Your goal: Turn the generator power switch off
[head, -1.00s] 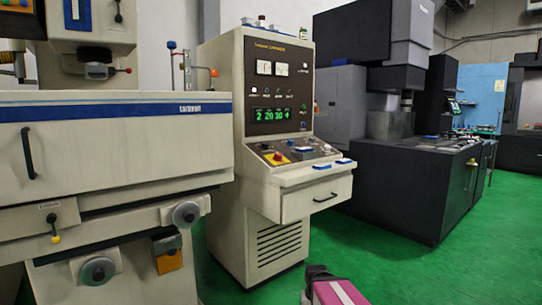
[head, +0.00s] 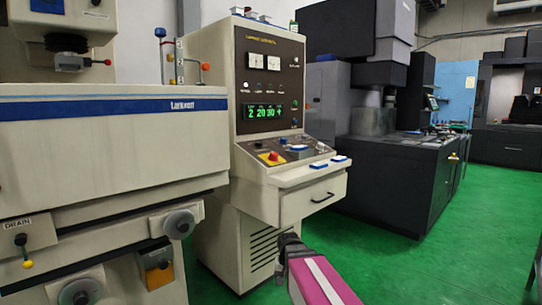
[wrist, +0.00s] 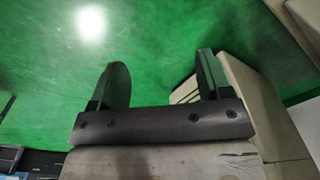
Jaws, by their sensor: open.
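The generator cabinet (head: 212,125) is a tall cream unit in the middle of the head view, with a dark upper panel, two meters and a lit green display (head: 264,111). Its sloped console (head: 290,150) carries a red knob on a yellow plate (head: 271,158) and several small controls. I cannot tell which control is the power switch. My gripper (head: 290,238) is low in front of the cabinet, below the drawer. In the wrist view my gripper (wrist: 160,85) has its two fingers wide apart, with nothing between them. The cabinet's side (wrist: 250,95) shows beyond the right finger.
A cream machine (head: 100,140) with a blue stripe, handwheels and levers stands at the left, close to the cabinet. A dark machine (head: 385,180) stands behind right. Green floor (head: 440,260) is clear at the right.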

